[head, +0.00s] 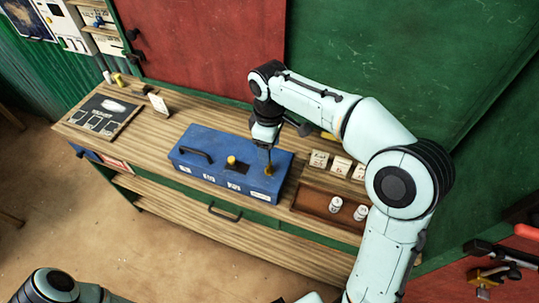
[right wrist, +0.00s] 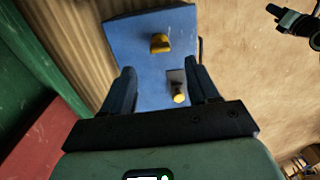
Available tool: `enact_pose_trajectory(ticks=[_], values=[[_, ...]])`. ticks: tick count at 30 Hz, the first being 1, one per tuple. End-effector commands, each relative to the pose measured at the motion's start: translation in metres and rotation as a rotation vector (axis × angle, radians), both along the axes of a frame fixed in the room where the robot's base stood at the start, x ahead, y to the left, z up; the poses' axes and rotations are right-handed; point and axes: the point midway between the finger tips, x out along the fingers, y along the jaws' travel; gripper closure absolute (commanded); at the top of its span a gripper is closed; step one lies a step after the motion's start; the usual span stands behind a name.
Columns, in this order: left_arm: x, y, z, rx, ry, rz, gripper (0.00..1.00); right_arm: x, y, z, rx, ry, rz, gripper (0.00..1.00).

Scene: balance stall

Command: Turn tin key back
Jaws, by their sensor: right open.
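A blue tin box (head: 216,181) stands on the wooden counter, with a black handle (head: 195,154) on its left part. A yellow knob (head: 232,161) sits on a dark plate mid-lid; it also shows in the right wrist view (right wrist: 179,98). A yellow key-like piece (head: 268,172) sits at the lid's right end, wider in the right wrist view (right wrist: 160,43). My right gripper (right wrist: 161,72) is open and empty, pointing down over the right part of the lid. In the head view my right gripper (head: 269,158) partly overlaps the key-like piece. Contact cannot be told. My left gripper is out of view.
Right of the box is a brown tray (head: 312,203) with white cylinders (head: 336,204), behind them several pale cards (head: 341,166). At the left lie a dark board (head: 103,117) and a small white card (head: 159,104). A drawer handle (head: 225,213) sticks out below the box.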

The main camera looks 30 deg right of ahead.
Motion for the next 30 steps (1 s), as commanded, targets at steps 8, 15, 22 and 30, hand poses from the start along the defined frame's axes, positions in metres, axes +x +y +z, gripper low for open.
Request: enact_pose_trajectory(ticks=[8,15,22,30], values=[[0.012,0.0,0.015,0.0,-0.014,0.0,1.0,0.001,0.0,0.053,0.0,-0.004,0.001,0.4],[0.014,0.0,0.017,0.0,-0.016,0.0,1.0,0.0,0.0,0.064,0.0,0.0,0.001,0.4],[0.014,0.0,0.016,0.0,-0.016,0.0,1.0,0.0,0.0,0.063,0.0,0.0,0.001,0.4],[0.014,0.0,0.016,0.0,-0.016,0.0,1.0,0.0,0.0,0.063,0.0,0.0,0.001,0.4]])
